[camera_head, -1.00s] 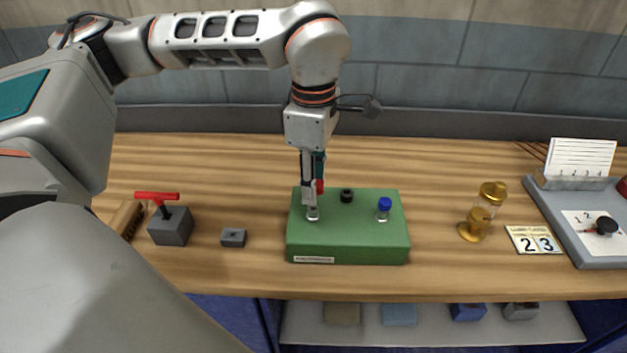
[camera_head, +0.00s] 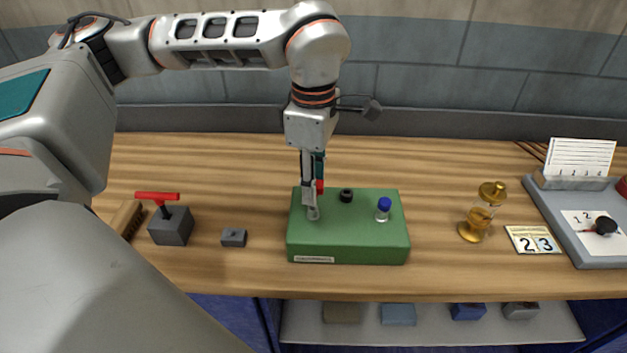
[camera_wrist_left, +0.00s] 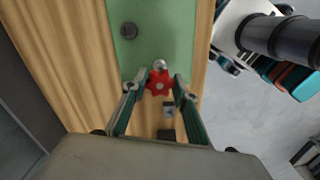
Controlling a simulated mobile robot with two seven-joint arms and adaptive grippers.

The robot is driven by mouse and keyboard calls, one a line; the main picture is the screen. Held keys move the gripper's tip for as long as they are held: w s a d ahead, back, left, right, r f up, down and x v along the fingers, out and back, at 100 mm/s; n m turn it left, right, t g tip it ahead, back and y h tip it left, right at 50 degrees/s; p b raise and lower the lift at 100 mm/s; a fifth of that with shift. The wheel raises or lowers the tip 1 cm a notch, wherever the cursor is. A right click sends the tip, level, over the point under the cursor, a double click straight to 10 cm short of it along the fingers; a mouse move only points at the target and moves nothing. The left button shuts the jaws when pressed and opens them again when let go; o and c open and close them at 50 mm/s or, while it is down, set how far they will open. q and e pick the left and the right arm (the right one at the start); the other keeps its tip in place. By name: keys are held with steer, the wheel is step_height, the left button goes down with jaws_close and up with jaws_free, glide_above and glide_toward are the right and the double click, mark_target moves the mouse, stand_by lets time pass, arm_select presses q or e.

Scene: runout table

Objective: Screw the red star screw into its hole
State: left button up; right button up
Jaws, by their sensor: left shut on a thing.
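The red star screw (camera_head: 319,187) shows as a small red patch behind my left gripper's near finger in the head view. In the left wrist view the red star head (camera_wrist_left: 159,84) sits between the two fingertips. My left gripper (camera_head: 314,204) points down over the left part of the green block (camera_head: 350,242) and is shut on the red star screw. The green block (camera_wrist_left: 165,30) also shows in the left wrist view. The screw's shaft and its hole are hidden, so I cannot tell how deep it sits. My right gripper is not in view.
On the block are a black round piece (camera_head: 346,196) and a blue-capped piece (camera_head: 384,205). Left stand a grey block with a red T-handle (camera_head: 171,225) and a small grey block (camera_head: 233,238). Right are a brass-coloured lantern-like object (camera_head: 482,213) and number cards (camera_head: 533,240).

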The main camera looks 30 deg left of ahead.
arm_select(q)
steer(key=shift+f+b, duration=1.05)
steer(key=shift+f, duration=0.55)
